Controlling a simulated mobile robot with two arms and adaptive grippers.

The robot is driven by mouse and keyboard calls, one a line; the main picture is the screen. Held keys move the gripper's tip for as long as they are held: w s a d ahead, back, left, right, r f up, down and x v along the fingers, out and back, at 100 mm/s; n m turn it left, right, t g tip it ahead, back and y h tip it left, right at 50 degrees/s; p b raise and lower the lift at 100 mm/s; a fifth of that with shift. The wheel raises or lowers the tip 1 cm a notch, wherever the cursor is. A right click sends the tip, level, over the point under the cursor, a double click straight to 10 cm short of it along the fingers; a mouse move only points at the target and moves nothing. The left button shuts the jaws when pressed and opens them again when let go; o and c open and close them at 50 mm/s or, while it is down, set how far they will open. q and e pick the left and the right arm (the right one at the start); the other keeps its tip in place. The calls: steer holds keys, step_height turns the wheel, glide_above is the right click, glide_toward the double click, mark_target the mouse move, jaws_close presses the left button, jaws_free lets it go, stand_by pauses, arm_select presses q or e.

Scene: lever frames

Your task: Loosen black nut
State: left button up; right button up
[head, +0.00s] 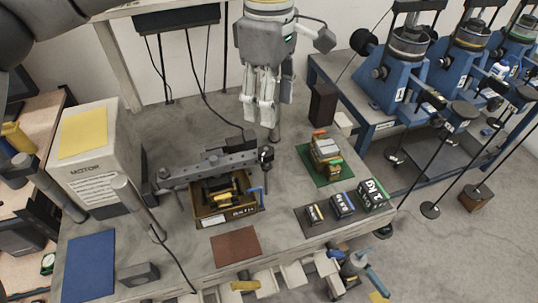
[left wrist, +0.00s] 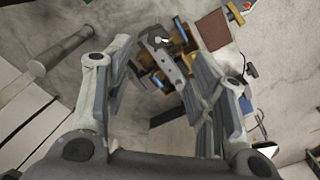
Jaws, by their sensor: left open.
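A grey metal lever bar (head: 215,169) lies across the workbench above a brown box. At its right end is a dark knob-like fitting (head: 266,154), which may be the black nut; it is too small to be sure. My left gripper (head: 260,116) hangs with its fingers downward, above and behind that end, apart from it. In the left wrist view its two fingers (left wrist: 160,62) are spread with nothing between them. Beyond them the bar (left wrist: 168,66) shows, with a round fitting at its end (left wrist: 160,40). My right gripper is not in view.
A white motor box (head: 95,160) stands at the left with a grey post (head: 135,205) beside it. Stacked blocks (head: 325,155) sit on a green mat, and several small boxes (head: 342,205) stand at the front right. Blue lever machines (head: 400,75) stand behind right.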

mark_target(269, 149)
arm_select(q)
step_height(269, 149, down, 11)
steer(key=shift+w+r+p, duration=0.15)
steer(key=shift+r+p, duration=0.05)
steer(key=shift+p, duration=0.85)
steer(key=shift+f, duration=0.8)
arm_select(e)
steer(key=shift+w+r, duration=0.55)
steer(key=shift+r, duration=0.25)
arm_select(q)
steer(key=shift+c, duration=0.4)
steer(key=c, duration=0.9)
steer(key=shift+c, duration=0.2)
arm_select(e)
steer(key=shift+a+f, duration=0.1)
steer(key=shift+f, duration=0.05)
